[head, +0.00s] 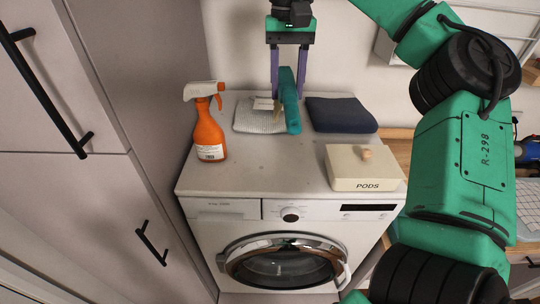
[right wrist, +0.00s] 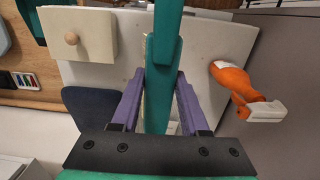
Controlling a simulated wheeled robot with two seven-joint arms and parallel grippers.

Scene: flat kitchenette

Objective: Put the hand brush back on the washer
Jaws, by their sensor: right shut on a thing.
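The teal hand brush (head: 290,104) is between the purple fingers of my right gripper (head: 287,92), which is shut on it. The brush is over the back of the washer's white top (head: 250,178), its long axis pointing toward the front. I cannot tell whether it touches the top or the grey cloth beneath. In the right wrist view the brush (right wrist: 163,60) runs up the middle between the fingers, with the washer top (right wrist: 200,30) behind it. Bristles are mostly hidden. My left gripper is not in view.
On the washer are a grey cloth (head: 253,120), a folded navy cloth (head: 338,114), an orange spray bottle (head: 209,135) at left and a cream PODS box (head: 362,170) at front right. The top's front middle is clear. A tall cabinet (head: 150,100) stands at left.

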